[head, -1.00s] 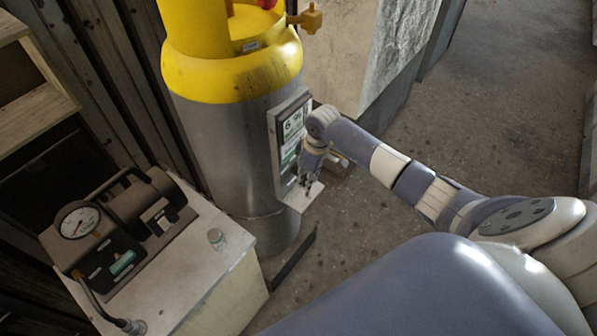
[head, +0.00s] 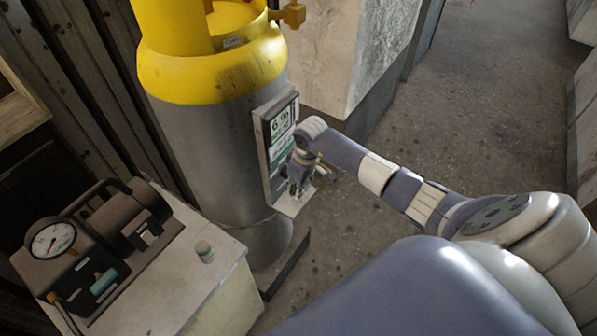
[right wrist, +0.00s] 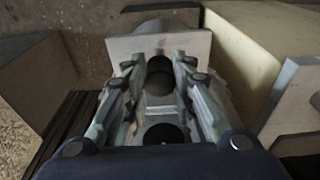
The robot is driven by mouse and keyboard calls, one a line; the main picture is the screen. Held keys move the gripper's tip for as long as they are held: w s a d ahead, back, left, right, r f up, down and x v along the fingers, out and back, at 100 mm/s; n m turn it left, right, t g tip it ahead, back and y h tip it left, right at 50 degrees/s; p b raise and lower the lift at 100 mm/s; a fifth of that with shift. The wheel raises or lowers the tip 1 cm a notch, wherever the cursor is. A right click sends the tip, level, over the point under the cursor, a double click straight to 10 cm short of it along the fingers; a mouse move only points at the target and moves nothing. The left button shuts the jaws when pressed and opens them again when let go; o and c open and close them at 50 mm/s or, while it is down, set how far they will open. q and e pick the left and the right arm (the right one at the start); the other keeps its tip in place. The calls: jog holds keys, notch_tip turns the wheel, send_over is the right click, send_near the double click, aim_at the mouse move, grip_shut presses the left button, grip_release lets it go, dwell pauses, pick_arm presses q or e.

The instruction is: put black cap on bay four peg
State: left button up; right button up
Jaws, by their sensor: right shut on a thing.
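My right gripper (head: 298,188) points down just above a small pale ledge (head: 296,206) at the foot of the panel on the large cylinder. In the right wrist view, the right gripper's fingers (right wrist: 160,75) are shut on a dark round thing, likely the black cap (right wrist: 160,84). The pale ledge (right wrist: 190,45) lies just beyond the fingertips in that view. I cannot tell whether the cap touches it. The bay four peg cannot be made out and may be hidden by the gripper. My left gripper is not in view.
A yellow-topped grey cylinder (head: 200,140) carries a panel (head: 281,135) with a green and white label. A pale cabinet (head: 225,270) at the lower left holds a gauge unit (head: 52,240) and a small round jar-like piece (head: 204,252). Open floor (head: 480,100) lies to the right.

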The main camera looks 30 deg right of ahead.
jog(key=shift+p, duration=0.4)
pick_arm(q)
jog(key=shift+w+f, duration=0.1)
pick_arm(e)
jog(key=shift+f, duration=0.1)
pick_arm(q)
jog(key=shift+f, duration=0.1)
pick_arm(e)
jog(key=shift+f, duration=0.2)
pick_arm(q)
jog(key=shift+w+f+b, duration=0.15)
jog(key=shift+b, duration=0.2)
pick_arm(e)
jog(key=shift+f, duration=0.35)
jog(key=shift+f, duration=0.1)
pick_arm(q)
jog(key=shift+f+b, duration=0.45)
pick_arm(e)
jog(key=shift+f, duration=0.75)
jog(key=o, duration=1)
jog(key=shift+c, duration=0.2)
